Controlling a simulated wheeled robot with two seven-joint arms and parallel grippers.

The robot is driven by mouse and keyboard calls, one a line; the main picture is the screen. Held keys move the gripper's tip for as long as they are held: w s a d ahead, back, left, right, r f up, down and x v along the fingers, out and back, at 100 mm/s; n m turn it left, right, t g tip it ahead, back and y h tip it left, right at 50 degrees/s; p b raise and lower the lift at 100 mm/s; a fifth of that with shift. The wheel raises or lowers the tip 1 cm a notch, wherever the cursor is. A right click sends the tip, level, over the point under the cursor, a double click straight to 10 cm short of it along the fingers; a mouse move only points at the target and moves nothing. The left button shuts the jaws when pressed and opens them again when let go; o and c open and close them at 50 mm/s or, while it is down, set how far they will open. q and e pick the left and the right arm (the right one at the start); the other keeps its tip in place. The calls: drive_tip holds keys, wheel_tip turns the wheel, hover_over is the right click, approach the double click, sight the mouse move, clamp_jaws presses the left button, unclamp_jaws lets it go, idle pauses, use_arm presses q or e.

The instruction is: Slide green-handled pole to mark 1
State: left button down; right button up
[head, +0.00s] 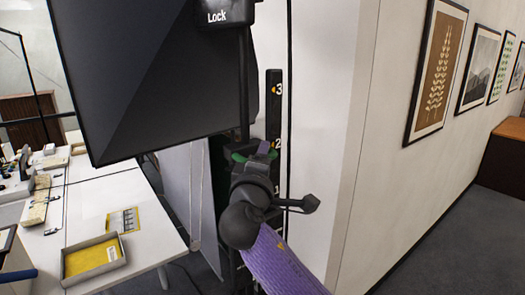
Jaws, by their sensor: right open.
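A black upright scale (274,100) carries the marks 3, 2 and 1 from top to bottom. The green handle (238,157) shows in small parts beside the scale, at about the height of mark 2 and above mark 1. My right gripper (262,149) is open at the green handle, with its dark wrist and purple arm coming up from below. The wrist hides much of the handle and the lower scale, so I cannot tell whether the fingers touch the handle. My left gripper is not in view.
A large black panel (150,80) hangs at upper left, beside a black part labelled Lock (224,14). A white table (150,233) with a yellow-lined tray (92,260) stands at left. A white wall (400,190) with framed pictures bounds the right.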

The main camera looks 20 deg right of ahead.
drive_tip(key=shift+w+d, duration=0.1)
drive_tip(key=shift+w, duration=0.15)
drive_tip(key=shift+c, duration=0.3)
clamp_jaws()
drive_tip(key=shift+f, duration=0.1)
idle(0.9)
